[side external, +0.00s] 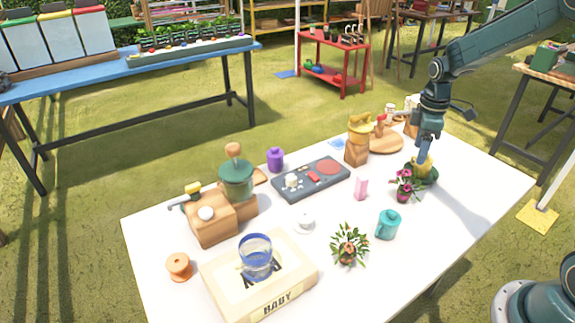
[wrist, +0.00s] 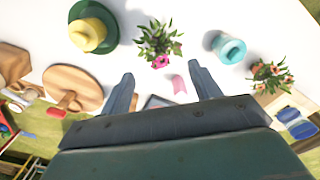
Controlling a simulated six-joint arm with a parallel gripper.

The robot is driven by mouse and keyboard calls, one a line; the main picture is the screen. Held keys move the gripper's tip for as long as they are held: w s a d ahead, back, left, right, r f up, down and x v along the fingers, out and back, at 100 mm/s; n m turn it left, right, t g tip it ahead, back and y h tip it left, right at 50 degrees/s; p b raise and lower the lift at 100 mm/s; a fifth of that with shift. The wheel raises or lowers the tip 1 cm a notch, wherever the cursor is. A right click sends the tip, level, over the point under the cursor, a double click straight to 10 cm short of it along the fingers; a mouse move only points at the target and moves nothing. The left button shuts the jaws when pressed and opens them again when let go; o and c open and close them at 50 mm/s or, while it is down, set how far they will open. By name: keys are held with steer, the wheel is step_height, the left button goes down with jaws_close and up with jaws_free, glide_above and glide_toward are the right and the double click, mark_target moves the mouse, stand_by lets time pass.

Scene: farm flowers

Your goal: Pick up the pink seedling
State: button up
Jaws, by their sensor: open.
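The pink seedling (side external: 404,187) is a small plant with pink flowers and green leaves, standing on the white table near its right end. In the wrist view the pink seedling (wrist: 159,44) is ahead of my fingertips, between their lines and apart from them. My gripper (side external: 423,160) points down behind the seedling in the side view. In the wrist view my gripper (wrist: 160,72) has its two fingers spread wide with nothing held between them. A second plant with orange-red flowers (side external: 349,244) stands at the table's front; it also shows at right in the wrist view (wrist: 270,76).
A teal mug (side external: 388,224) and a pink block (side external: 361,188) stand close to the seedling. A green dish with a yellow object (wrist: 88,34) is on its other side. A round wooden board (side external: 384,140) lies behind. Bare table (side external: 440,205) lies right of the mug.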

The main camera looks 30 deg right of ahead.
mark_target(409, 181)
steer(key=shift+f, duration=0.2)
steer(key=shift+f, duration=4.25)
steer(key=shift+f, duration=0.1)
steer(key=shift+w+f, duration=0.15)
steer(key=shift+f, duration=2.3)
steer(key=c, duration=1)
